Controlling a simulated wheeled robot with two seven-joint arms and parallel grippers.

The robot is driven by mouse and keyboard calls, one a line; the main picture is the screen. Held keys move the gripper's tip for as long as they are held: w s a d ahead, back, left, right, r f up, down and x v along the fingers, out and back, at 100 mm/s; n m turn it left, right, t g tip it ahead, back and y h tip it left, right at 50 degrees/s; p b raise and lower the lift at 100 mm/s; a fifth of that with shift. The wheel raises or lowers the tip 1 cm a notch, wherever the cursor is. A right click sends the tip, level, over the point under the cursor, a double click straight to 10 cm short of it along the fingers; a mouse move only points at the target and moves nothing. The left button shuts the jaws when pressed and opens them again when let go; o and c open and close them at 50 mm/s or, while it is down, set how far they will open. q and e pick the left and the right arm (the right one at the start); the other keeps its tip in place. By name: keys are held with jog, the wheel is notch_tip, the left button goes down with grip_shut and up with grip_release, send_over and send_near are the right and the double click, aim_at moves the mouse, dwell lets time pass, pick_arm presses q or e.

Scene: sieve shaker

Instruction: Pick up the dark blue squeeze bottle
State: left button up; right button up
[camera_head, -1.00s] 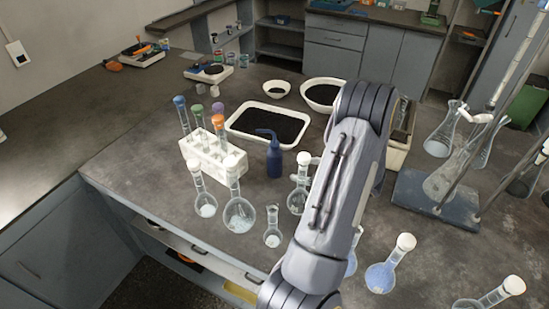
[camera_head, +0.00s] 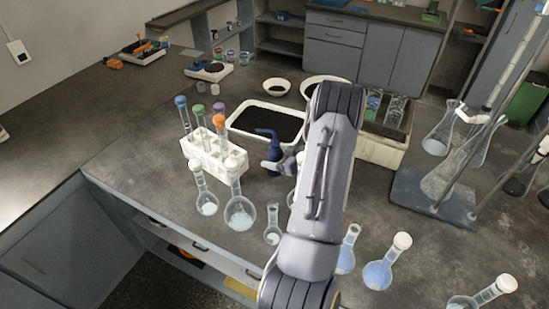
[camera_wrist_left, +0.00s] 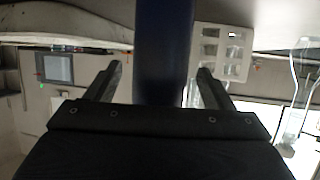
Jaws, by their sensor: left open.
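The dark blue squeeze bottle (camera_head: 272,152) stands upright on the bench, in front of the white tray of dark material. In the left wrist view the bottle (camera_wrist_left: 163,50) fills the middle as a dark blue column, between my left gripper's two fingers. My left gripper (camera_head: 274,164) is at the bottle in the head view, partly hidden by my arm. In the left wrist view its fingers (camera_wrist_left: 158,75) are apart, with a gap visible on each side of the bottle. My right gripper is not in view.
A white rack (camera_head: 207,158) with colour-capped tubes stands just left of the bottle. Several stoppered flasks, one of them (camera_head: 240,212), stand along the front. The white tray (camera_head: 236,126) is behind the bottle. A stand base (camera_head: 432,200) is at the right.

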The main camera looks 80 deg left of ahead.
pick_arm(q)
jog(key=shift+c, duration=0.2)
jog(key=c, duration=0.7)
jog(key=shift+o, duration=0.2)
